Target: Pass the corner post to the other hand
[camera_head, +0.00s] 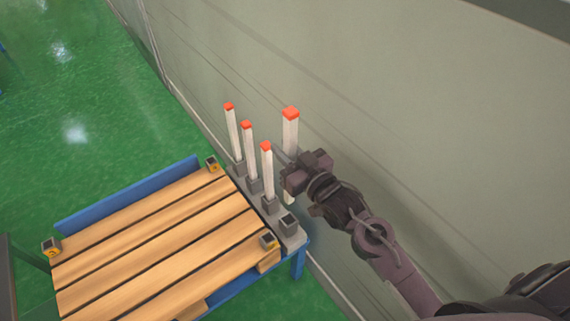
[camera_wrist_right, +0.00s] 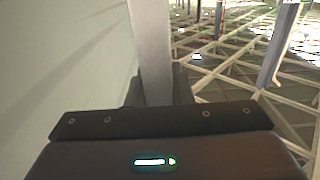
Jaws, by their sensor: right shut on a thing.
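A white corner post (camera_head: 290,130) with an orange-red top stands upright in my right gripper (camera_head: 288,172), near the wall. The gripper is shut on it, and the jaws hide part of its lower length. In the right wrist view the post (camera_wrist_right: 152,45) rises between the two fingers (camera_wrist_right: 157,90). The other posts (camera_head: 248,150), also white with orange-red tops, stand in grey sockets to the left of the held post. An empty grey socket (camera_head: 288,222) is at the near end of that row. My left gripper is not in view.
A slatted wooden pallet (camera_head: 150,245) lies on a blue-framed table, with yellow-and-black corner brackets (camera_head: 212,164) at its corners. A grey wall (camera_head: 400,110) runs close behind my right arm. Green floor (camera_head: 80,110) is open at the upper left.

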